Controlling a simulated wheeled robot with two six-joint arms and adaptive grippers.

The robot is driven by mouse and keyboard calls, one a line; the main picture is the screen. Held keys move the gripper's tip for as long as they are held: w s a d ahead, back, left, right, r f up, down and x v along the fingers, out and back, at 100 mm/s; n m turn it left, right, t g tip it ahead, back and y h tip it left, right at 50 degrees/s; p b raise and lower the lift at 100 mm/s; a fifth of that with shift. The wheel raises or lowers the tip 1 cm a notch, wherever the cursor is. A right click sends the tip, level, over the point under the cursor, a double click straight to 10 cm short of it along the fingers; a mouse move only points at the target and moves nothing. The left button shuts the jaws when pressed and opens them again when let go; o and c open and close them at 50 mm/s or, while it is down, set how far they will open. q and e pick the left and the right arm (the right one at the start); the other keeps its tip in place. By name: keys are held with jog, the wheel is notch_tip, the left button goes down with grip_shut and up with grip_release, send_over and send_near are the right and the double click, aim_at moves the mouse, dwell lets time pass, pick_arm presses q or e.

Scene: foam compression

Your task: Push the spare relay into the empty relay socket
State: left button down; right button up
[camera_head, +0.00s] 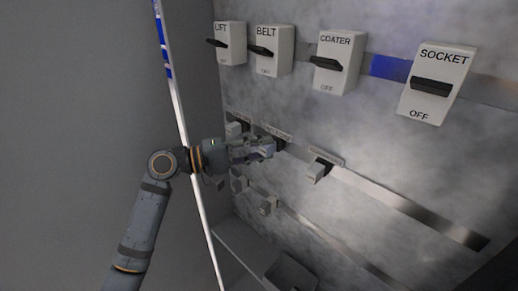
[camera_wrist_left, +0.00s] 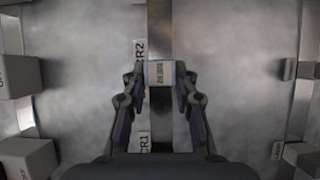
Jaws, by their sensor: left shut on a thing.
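My left gripper (camera_head: 268,149) reaches in from the left to the middle rail of the panel. In the left wrist view its fingers (camera_wrist_left: 162,82) are shut on a small pale block with a printed label, the spare relay (camera_wrist_left: 160,72). The relay sits between the fingertips, over the metal rail. In the head view the gripper hides most of it. A dark spot, apparently the empty relay socket (camera_head: 279,143), shows just beyond the fingertips under a small label. I cannot tell whether the relay touches it. My right gripper is not in view.
Relays stand on the middle rail on either side, one left (camera_head: 234,129) and one right (camera_head: 316,172). Above are the LIFT (camera_head: 230,45), BELT (camera_head: 273,50), COATER (camera_head: 339,65) and SOCKET (camera_head: 437,85) switches. A dark bin (camera_head: 290,274) sits below.

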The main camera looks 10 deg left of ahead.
pick_arm(q)
jog(key=shift+w, duration=0.1)
jog(key=c, duration=1.4)
grip_release()
jog(key=o, duration=0.4)
jog(key=shift+w+d, duration=0.15)
jog(key=shift+o, duration=0.2)
